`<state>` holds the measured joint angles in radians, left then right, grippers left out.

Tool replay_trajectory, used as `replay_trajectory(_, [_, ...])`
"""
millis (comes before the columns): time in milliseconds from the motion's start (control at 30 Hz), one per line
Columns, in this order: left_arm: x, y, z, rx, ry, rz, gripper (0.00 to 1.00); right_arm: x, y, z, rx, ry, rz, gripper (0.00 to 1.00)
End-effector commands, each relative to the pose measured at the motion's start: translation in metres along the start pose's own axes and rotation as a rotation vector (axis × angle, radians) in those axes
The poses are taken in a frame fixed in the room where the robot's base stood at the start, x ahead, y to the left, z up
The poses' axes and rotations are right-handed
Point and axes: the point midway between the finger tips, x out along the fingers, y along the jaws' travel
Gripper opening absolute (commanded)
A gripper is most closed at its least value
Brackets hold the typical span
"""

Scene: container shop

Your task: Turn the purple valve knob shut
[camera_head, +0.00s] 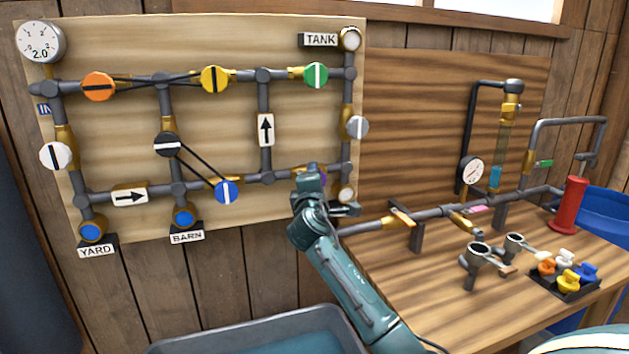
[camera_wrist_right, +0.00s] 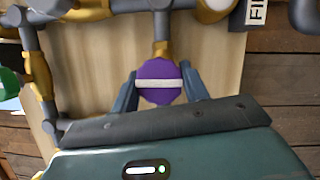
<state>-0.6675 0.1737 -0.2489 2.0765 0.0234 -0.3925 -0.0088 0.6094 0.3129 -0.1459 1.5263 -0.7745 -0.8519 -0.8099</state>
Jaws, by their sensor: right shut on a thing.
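The purple valve knob (camera_wrist_right: 159,95) has a white bar and sits on a pipe of the wooden panel. In the right wrist view the bar lies level, across the line of the pipe that runs up from the knob. My right gripper (camera_wrist_right: 160,80) is shut on the knob, one dark finger at each side. In the head view my right gripper (camera_head: 312,185) is at the panel's lower right and hides nearly all of the knob; only a sliver of purple (camera_head: 323,176) shows. My left gripper is not in view.
The panel holds orange (camera_head: 98,86), yellow (camera_head: 215,80), green (camera_head: 316,75), black (camera_head: 168,144) and blue (camera_head: 227,192) knobs. A gauge (camera_head: 40,42) is at top left. A basin (camera_head: 250,335) stands below; a workbench (camera_head: 430,270) with pipework is at right.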

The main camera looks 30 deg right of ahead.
Motion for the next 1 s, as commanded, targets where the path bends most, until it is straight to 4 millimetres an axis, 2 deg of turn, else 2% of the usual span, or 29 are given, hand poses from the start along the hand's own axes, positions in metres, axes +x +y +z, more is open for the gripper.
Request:
replay_trajectory(233, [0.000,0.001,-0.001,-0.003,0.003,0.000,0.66,0.000,0.000,0.000,0.006,0.000,-0.002,0.22])
replay_trajectory(267, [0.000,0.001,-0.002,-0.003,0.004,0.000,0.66,0.000,0.000,0.000,0.006,0.000,-0.002,0.46])
replay_trajectory(500, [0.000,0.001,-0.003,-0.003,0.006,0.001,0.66,0.000,0.000,0.000,0.003,0.000,-0.001,0.66])
replay_trajectory(833, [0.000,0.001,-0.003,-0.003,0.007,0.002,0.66,-0.004,0.000,-0.001,0.002,0.001,0.000,0.66])
replay_trajectory(1000, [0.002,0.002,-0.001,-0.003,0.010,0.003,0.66,-0.028,-0.002,-0.001,0.003,0.004,0.001,0.66])
